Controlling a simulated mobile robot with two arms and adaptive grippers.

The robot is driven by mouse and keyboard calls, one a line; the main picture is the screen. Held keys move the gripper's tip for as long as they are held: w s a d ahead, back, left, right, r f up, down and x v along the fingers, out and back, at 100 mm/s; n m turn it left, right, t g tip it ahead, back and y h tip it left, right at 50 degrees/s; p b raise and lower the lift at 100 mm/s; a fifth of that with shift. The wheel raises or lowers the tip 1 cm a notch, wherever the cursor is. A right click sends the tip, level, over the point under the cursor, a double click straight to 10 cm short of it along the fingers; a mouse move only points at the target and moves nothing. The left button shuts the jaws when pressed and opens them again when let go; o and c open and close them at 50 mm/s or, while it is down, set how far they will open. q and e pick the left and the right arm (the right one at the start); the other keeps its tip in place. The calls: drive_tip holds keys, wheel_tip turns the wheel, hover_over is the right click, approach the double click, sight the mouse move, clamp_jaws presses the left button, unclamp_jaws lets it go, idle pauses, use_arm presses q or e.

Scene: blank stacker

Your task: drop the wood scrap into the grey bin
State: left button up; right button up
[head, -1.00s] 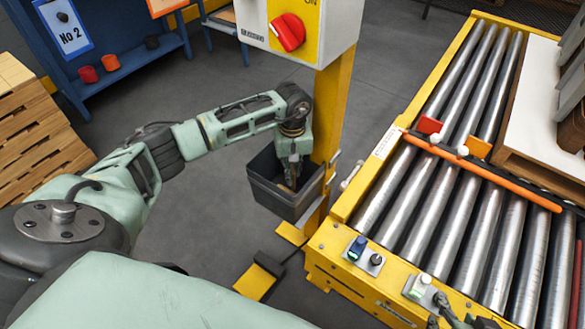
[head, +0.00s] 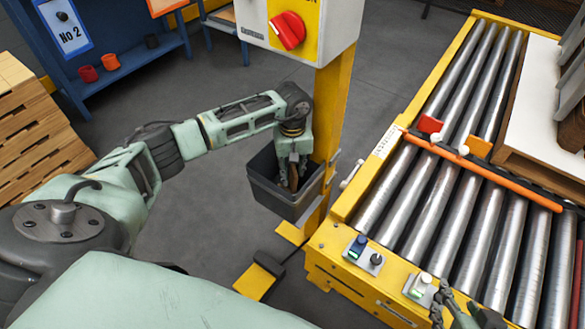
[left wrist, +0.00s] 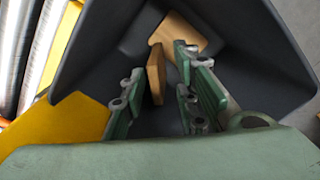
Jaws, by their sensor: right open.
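The wood scrap (head: 293,178) is light brown and shows between the fingers of my left gripper, inside the grey bin's mouth. In the left wrist view, the wood (left wrist: 155,75) has clear gaps to both fingers. A second wooden face (left wrist: 178,33) lies just beyond it; I cannot tell if it is the same piece. My left gripper (head: 292,182) points down into the grey bin (head: 285,204), fingers apart; its fingers also show in the left wrist view (left wrist: 158,98). My right gripper (head: 446,304) is open at the bottom right, beside the conveyor's controls.
A yellow post (head: 331,115) with a red-switch box (head: 288,32) rises right behind the bin. A roller conveyor (head: 440,165) fills the right side. A yellow foot pedal (head: 258,277) lies on the floor. A pallet stack (head: 35,130) stands at left.

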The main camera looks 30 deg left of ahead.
sight(292, 178)
drive_tip(key=shift+s+f, duration=0.15)
use_arm(q)
drive_tip(key=shift+r+p, duration=0.75)
drive_tip(key=shift+r, duration=0.2)
wheel_tip(292, 178, up, 7)
drive_tip(key=p, duration=0.1)
use_arm(e)
drive_tip(key=s+d+f+g, duration=0.1)
drive_tip(key=s+g, duration=0.1)
drive_tip(key=s, duration=0.3)
drive_tip(key=s+d+f+g+h, duration=0.1)
drive_tip(key=s+d+f+g, duration=0.1)
drive_tip(key=s, duration=0.3)
drive_tip(key=shift+s+d+f+g, duration=0.15)
drive_tip(key=shift+s+f+g, duration=0.1)
drive_tip(key=shift+g, duration=0.45)
use_arm(q)
drive_tip(key=shift+f, duration=0.1)
drive_tip(key=shift+s, duration=0.1)
